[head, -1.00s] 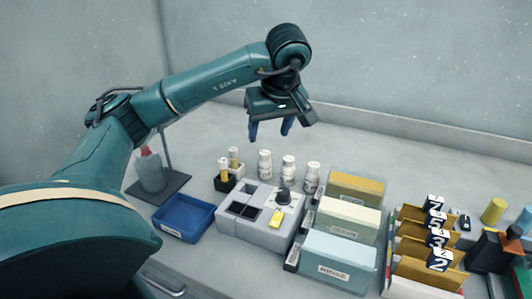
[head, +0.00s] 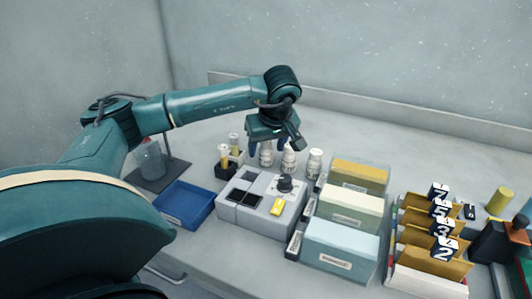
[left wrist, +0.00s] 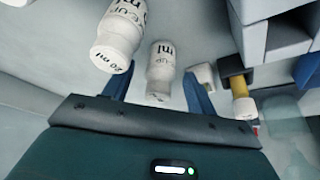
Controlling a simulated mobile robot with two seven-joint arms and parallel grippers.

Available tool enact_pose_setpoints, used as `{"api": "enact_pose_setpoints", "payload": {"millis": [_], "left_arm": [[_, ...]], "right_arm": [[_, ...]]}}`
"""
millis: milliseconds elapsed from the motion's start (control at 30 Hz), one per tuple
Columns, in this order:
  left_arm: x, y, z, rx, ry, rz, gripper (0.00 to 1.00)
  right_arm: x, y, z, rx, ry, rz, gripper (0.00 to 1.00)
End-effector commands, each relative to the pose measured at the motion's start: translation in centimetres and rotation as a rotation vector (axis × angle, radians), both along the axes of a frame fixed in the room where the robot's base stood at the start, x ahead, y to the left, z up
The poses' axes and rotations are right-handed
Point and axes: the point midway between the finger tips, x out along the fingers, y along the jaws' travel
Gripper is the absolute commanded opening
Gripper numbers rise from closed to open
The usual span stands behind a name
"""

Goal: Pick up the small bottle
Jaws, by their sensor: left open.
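Three small white bottles with dark print stand in a row behind the grey block: a left one (head: 266,155), a middle one (head: 288,160) and a right one (head: 315,163). My left gripper (head: 268,146) points down, open, just above and at the left and middle bottles, partly covering them. In the left wrist view, one white bottle (left wrist: 161,70) shows between the spread blue fingers (left wrist: 158,88), with no visible grip on it. Another white bottle (left wrist: 118,40) is beside it, past the left finger. The right gripper is out of view.
The grey block (head: 262,215), blue tray (head: 186,204) and card boxes (head: 340,245) fill the front. Numbered yellow folders (head: 420,235) stand at right. The table behind the bottles is clear.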

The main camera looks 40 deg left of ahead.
Motion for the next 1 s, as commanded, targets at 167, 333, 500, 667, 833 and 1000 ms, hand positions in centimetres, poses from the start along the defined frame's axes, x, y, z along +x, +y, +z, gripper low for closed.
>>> {"api": "enact_pose_setpoints", "payload": {"millis": [167,333,500,667,833,1000], "left_arm": [[0.3,0.7,-1.7,-0.001,0.000,0.001,0.57],[0.3,0.7,-1.8,0.000,0.000,0.001,0.57],[0.3,0.7,-1.8,0.000,0.000,0.001,0.49],[0.3,0.7,-1.8,-0.001,-0.001,0.001,0.36],[0.3,0.7,-1.8,-0.001,-0.001,0.001,0.22],[0.3,0.7,-1.8,-0.001,-0.001,0.001,0.08]], "right_arm": [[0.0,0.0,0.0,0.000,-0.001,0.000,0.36],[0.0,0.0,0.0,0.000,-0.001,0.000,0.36],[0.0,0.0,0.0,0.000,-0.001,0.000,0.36],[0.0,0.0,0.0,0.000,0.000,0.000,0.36],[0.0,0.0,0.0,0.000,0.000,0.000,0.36],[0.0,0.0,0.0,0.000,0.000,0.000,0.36]]}}
